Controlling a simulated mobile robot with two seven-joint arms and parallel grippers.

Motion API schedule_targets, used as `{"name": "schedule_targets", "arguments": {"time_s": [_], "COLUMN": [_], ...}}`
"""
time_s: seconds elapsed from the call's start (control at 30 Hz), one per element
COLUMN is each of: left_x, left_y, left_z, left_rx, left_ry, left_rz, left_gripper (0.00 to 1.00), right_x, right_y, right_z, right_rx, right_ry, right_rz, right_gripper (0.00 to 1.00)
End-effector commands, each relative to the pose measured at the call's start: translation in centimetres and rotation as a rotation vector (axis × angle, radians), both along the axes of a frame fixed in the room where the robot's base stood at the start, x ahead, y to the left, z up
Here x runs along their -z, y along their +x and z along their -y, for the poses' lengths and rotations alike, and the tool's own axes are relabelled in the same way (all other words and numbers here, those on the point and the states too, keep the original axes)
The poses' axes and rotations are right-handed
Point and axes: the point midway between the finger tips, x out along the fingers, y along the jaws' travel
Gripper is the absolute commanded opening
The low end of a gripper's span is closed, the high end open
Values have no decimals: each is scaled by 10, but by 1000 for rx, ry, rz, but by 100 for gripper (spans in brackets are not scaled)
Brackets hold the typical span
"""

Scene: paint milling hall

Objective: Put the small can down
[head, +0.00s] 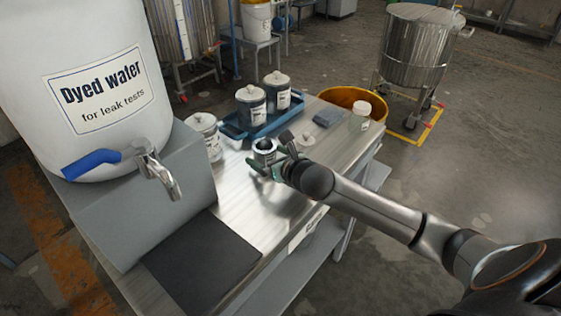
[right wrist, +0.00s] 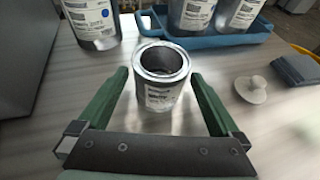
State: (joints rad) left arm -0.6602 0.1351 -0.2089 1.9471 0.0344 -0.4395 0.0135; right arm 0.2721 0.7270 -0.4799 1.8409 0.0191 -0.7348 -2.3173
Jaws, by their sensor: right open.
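The small can (right wrist: 159,88) is an open-topped metal tin with a white label. It stands upright on the steel table (head: 235,190), and it also shows in the head view (head: 264,148). My right gripper (right wrist: 160,85) is open, with its green fingers on either side of the can and gaps visible between the fingers and its wall. In the head view my right gripper (head: 268,166) is at the can, partly covering it. The inside of the can is only partly visible. My left gripper is not in view.
A blue tray (head: 234,131) with lidded cans stands behind, and another lidded can (head: 204,124) is left of it. A large dyed-water container (head: 100,50) stands left. A black mat (head: 200,262) lies in front.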

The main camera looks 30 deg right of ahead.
Motion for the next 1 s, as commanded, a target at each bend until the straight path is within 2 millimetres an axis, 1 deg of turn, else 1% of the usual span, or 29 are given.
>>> {"name": "schedule_targets", "arguments": {"time_s": [0.3, 0.5, 0.6, 0.7, 1.0], "left_x": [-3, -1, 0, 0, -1], "left_y": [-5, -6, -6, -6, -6], "left_z": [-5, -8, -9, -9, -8], "left_rx": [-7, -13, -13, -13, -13], "left_ry": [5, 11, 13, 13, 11], "left_rz": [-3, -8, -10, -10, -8], "left_gripper": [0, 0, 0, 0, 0], "right_x": [-24, -35, -39, -41, -42], "right_y": [-57, -85, -94, -98, -100], "right_z": [1, 2, 2, 2, 2], "right_rx": [-3, -2, -1, -1, 0], "right_ry": [-5, -4, -2, -1, 0], "right_rz": [-1, -1, -1, 1, 1], "right_gripper": [100, 100, 100, 100, 100]}}
